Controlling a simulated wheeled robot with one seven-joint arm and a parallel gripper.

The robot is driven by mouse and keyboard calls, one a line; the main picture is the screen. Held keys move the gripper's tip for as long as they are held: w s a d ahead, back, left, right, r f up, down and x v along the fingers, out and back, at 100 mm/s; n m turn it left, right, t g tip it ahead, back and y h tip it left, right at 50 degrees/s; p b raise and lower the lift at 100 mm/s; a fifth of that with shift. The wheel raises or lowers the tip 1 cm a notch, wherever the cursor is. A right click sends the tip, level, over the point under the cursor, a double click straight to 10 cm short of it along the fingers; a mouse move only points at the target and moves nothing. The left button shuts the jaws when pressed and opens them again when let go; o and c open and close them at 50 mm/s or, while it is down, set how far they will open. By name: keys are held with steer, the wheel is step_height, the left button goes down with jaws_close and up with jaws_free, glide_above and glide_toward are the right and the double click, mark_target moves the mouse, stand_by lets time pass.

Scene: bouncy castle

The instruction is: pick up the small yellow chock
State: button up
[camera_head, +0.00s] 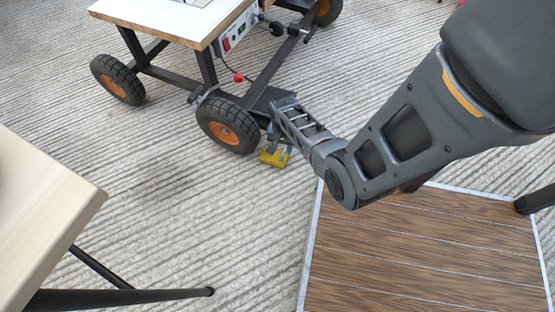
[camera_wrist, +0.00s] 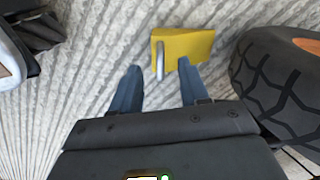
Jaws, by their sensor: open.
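The small yellow chock (camera_head: 273,157) lies on the ribbed floor beside the near wheel of a wheeled cart in the head view. In the wrist view the chock (camera_wrist: 185,46) is just beyond my fingertips, with a grey handle-like bar (camera_wrist: 160,60) at its left end. My gripper (camera_wrist: 161,68) is open, its two blue-grey fingers apart with nothing held between them. The right fingertip appears at the chock's lower edge; I cannot tell whether it touches. The left fingertip is left of the chock. In the head view my arm partly hides the gripper.
The cart's black tyre (camera_wrist: 280,85) with an orange hub stands close to the right of the chock in the wrist view. The cart (camera_head: 165,18) has a wooden top. A wood-plank panel (camera_head: 430,250) lies at lower right, and a pale table (camera_head: 40,205) stands at left. Floor between is clear.

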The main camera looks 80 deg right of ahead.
mark_target(282, 155)
steer(key=shift+a+f+b, duration=0.15)
steer(key=shift+f+b, duration=1.85)
steer(key=shift+f, duration=1.15)
steer(key=shift+r, duration=0.1)
jaws_close()
